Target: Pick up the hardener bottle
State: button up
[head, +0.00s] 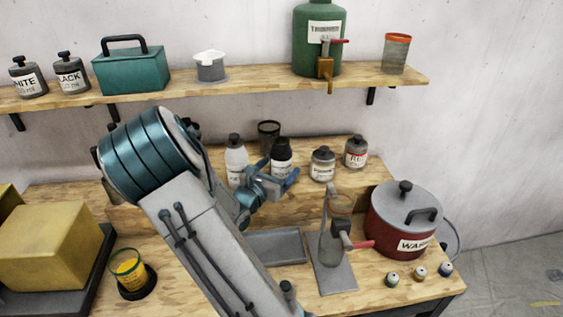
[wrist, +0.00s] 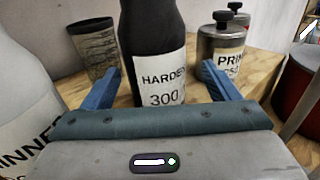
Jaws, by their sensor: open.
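The hardener bottle (wrist: 152,40) is black with a white label reading "HARDE" and "300". It stands upright in the wrist view, and in the head view it is a dark bottle (head: 282,151) on the raised shelf of the bench. My gripper (wrist: 165,82) is open, with one blue finger on each side of the bottle's lower front in the wrist view. The gripper (head: 277,180) also shows in the head view, just in front of the bottle. The bottle's base is hidden behind the gripper body. I cannot tell whether the fingers touch it.
A white thinner bottle (head: 236,160) stands close on the left. A primer tin (head: 322,164) and another tin (head: 356,151) stand on the right. A dark cup (head: 268,134) is behind. A red pot (head: 400,220) and a stand (head: 332,270) are at the front right.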

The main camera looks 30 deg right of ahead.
jog(key=p+x, duration=0.1)
jog(key=x, duration=0.3)
jog(key=shift+w+d, duration=0.2)
jog(key=shift+w, duration=0.1)
jog(key=shift+r, duration=0.1)
jog(key=c, duration=1.4)
jog(key=shift+o, duration=0.2)
